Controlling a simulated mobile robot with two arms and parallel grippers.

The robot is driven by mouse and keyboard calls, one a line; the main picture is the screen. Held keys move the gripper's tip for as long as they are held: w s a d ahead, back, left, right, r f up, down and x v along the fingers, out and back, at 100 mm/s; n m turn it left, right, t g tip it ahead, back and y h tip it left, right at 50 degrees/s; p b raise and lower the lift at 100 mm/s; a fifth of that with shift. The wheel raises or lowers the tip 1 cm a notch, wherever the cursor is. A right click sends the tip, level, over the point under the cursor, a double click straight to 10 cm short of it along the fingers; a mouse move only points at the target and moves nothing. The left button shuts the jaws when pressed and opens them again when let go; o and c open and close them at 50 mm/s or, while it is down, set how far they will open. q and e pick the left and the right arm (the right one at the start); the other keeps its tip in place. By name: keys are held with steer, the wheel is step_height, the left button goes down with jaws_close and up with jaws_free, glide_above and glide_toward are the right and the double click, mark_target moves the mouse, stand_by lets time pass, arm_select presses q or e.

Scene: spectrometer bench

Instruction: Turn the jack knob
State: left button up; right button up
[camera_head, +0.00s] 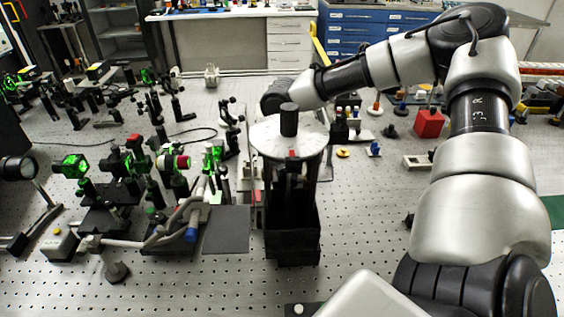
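A black stand (291,240) that looks like the jack is upright on the perforated bench near the middle of the head view. A pale round plate (262,143) is on its top and carries a short black cylinder (289,118). A small red part shows at the plate's front edge. I cannot clearly make out the jack knob. My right arm comes in from the right, and its wrist reaches just behind the plate. The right gripper's fingers are hidden there, so I cannot see whether they touch anything. My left gripper is outside the view.
Optical mounts with green light (77,166) crowd the left. A dark flat plate (226,230) lies beside the stand. A red block (429,123) and small parts stand behind my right arm. The bench in front of the stand is mostly clear.

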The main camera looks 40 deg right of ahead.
steer(key=c, duration=0.9)
steer(key=shift+c, duration=0.2)
